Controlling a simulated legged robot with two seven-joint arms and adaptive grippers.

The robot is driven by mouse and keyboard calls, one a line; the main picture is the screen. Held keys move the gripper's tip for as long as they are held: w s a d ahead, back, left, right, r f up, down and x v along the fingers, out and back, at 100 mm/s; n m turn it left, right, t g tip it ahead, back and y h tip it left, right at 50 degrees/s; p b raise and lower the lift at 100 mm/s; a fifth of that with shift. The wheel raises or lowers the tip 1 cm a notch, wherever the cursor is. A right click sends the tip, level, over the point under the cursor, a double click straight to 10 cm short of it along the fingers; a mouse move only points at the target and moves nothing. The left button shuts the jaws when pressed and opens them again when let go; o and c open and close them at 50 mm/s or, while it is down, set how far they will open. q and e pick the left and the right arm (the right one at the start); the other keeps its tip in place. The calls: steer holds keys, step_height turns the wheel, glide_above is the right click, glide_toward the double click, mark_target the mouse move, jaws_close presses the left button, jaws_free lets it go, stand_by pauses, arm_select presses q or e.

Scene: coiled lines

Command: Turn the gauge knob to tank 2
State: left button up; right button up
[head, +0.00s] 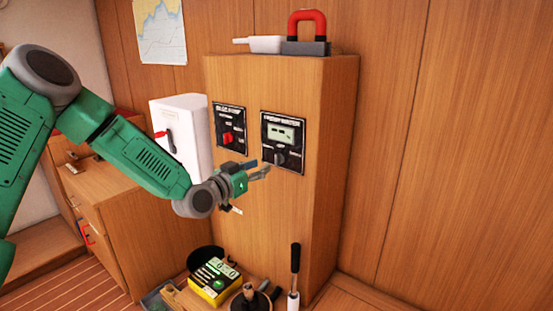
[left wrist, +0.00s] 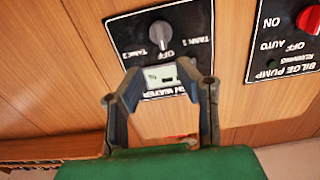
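The gauge panel (head: 297,118) is a black plate on the wooden cabinet's front, with a small screen and a dark grey knob (head: 281,157) below it. In the left wrist view the panel (left wrist: 186,18) appears upside down. There the knob (left wrist: 160,34) seems to point at the OFF label, with TANK 2 on the left and TANK 1 on the right. My left gripper (head: 259,167) is open and empty, just in front of and slightly below-left of the knob. In the left wrist view its fingers (left wrist: 158,68) stand apart over the screen, short of the knob. My right gripper is not in view.
A bilge pump panel (head: 229,128) with a red knob sits left of the gauge. A white box (head: 180,135) with a red-tipped lever is further left. A red-handled item (head: 306,28) is on the cabinet top. A yellow box (head: 213,280) and tools stand below.

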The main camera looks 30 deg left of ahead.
mark_target(276, 157)
arm_select(q)
steer(key=w, duration=0.7)
steer(key=shift+w+f, duration=0.2)
steer(key=shift+w, duration=0.15)
steer(key=shift+w+d+r, duration=0.1)
steer(key=shift+d, duration=0.15)
steer(key=shift+a, duration=0.1)
jaws_close()
steer(key=shift+a, duration=0.1)
